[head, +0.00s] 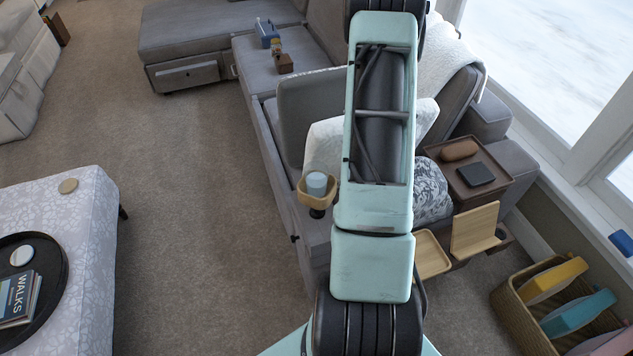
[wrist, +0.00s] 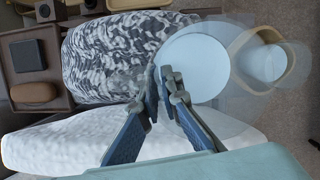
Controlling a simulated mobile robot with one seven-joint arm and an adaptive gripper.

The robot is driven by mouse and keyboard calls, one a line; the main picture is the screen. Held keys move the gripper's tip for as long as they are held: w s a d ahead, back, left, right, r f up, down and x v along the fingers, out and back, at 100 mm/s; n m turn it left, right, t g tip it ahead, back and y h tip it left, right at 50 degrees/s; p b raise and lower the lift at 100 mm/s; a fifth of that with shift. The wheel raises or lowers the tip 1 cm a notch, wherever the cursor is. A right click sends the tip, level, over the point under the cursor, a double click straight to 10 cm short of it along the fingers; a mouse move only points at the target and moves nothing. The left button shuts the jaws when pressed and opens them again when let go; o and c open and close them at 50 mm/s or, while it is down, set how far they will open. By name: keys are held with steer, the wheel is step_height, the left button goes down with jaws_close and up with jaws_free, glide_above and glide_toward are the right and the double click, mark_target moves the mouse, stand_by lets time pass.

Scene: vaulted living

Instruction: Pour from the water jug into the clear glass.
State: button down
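The clear glass (head: 316,183) stands in a wooden ring-shaped holder (head: 303,194) by the sofa arm, with pale blue in it. It also shows in the wrist view (wrist: 268,64), at the right. The water jug (wrist: 205,68) is see-through, with a wide pale blue water surface, and looks upright next to the glass. In the head view my arm hides most or all of it. My gripper (wrist: 165,80) has its fingertips close together at the jug's left side, apparently shut on it. The exact grip point is hard to make out.
A side table (head: 497,167) bears a brown case and a dark box. Wooden trays (head: 474,230) and a wicker basket (head: 520,318) stand at the right. Patterned (wrist: 110,55) and white cushions lie beside the jug. A patterned ottoman (head: 90,235) is at the left; carpet between is clear.

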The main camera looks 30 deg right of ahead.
steer(key=shift+r, duration=0.1)
steer(key=shift+r+p, duration=1.35)
steer(key=shift+r, duration=0.65)
